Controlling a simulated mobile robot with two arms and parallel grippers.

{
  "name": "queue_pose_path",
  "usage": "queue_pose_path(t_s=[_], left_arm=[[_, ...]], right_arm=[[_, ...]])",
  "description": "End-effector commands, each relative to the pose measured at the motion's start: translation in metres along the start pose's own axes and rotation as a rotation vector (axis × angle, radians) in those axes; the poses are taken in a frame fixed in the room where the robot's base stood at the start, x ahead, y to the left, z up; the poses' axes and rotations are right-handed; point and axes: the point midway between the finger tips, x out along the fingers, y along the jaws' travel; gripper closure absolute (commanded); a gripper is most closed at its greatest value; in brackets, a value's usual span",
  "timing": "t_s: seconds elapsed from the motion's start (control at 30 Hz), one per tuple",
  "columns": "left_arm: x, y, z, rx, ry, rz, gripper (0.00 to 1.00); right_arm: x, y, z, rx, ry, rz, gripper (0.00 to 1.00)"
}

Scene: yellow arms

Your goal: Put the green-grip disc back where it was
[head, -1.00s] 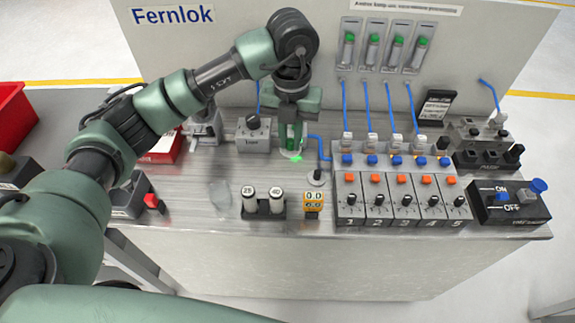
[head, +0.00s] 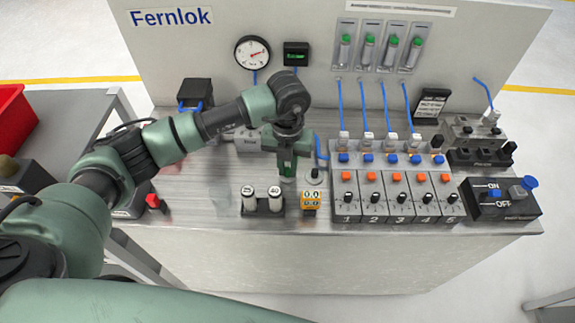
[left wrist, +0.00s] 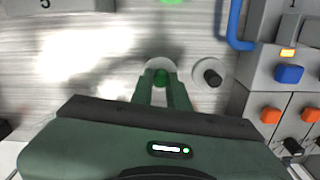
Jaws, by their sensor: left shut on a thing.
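My left gripper (head: 287,178) points down over the bench, left of the row of numbered modules. In the left wrist view the gripper (left wrist: 162,80) is shut on the green grip of a pale disc (left wrist: 161,63). Whether the disc touches the bench or hangs just above it I cannot tell. In the head view the gripper mostly hides the disc. A second pale disc with a black grip (left wrist: 211,75) stands just right of it, apart from it; it also shows in the head view (head: 314,178). My right gripper is not in view.
The numbered modules (head: 400,195) stand close on the right, with a blue tube (left wrist: 235,25) beside the black-grip disc. Two white cylinders (head: 262,201) and a yellow block (head: 311,199) stand in front. A grey box (head: 247,142) stands behind left. A green spot (left wrist: 172,1) shows on the bench.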

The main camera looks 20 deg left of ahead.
Motion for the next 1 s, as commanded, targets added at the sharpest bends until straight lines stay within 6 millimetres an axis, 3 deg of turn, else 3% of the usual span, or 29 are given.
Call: queue_pose_path(t_s=[0.1, 0.13, 0.2, 0.5, 0.67, 1.0], left_arm=[[0.005, 0.000, 0.000, 0.000, 0.000, 0.000, 1.00], [0.003, 0.000, 0.000, 0.000, 0.000, 0.000, 0.79], [0.003, 0.000, 0.000, 0.000, 0.000, 0.000, 0.62], [0.002, 0.000, 0.000, 0.000, 0.000, 0.000, 0.62], [-0.008, 0.000, 0.001, 0.000, -0.003, 0.000, 0.62], [-0.078, 0.000, 0.001, 0.000, -0.006, -0.001, 0.62]], right_arm=[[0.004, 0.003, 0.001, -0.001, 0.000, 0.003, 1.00], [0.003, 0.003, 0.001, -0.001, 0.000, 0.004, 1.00], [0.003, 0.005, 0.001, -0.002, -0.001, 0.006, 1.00], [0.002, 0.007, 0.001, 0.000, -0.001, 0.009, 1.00], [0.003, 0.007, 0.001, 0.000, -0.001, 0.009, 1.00], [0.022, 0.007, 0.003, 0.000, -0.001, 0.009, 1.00]])
